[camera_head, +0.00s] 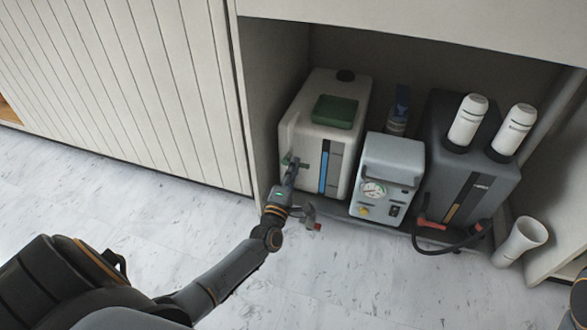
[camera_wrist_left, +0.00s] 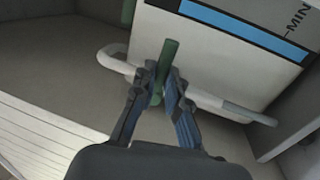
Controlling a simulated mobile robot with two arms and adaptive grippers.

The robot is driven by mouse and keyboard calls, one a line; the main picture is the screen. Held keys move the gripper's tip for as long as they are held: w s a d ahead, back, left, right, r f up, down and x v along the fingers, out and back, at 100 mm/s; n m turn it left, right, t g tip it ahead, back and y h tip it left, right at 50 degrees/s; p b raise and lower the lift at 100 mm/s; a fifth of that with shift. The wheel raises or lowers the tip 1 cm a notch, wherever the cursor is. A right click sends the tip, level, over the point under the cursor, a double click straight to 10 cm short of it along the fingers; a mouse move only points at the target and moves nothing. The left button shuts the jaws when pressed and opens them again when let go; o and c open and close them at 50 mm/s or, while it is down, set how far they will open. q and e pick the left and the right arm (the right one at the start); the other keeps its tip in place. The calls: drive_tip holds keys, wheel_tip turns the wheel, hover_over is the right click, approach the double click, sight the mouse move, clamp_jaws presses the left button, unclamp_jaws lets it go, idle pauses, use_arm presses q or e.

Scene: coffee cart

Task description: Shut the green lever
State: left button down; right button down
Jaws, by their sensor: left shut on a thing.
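The green lever (camera_wrist_left: 171,52) is a slim green bar in front of the white tank (camera_head: 309,120) in the cart's left bay. In the left wrist view it stands between the fingertips of my left gripper (camera_wrist_left: 160,82), which are closed on it. In the head view my left gripper (camera_head: 291,164) is at the tank's lower front left, and the lever is mostly hidden there. A white pipe (camera_wrist_left: 113,62) runs behind the fingers. My right gripper is not in view.
A grey pump box (camera_head: 392,155) with a gauge stands right of the tank. A dark tank (camera_head: 470,185) with two white filters is further right, a black hose in front. The cabinet's panelled side (camera_head: 130,80) borders the left.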

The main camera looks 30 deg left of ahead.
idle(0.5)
use_arm(q)
drive_tip(key=c, duration=1.4)
unclamp_jaws()
drive_tip(key=shift+o, duration=0.2)
drive_tip(key=v, duration=1.2)
drive_tip(key=shift+f, duration=0.1)
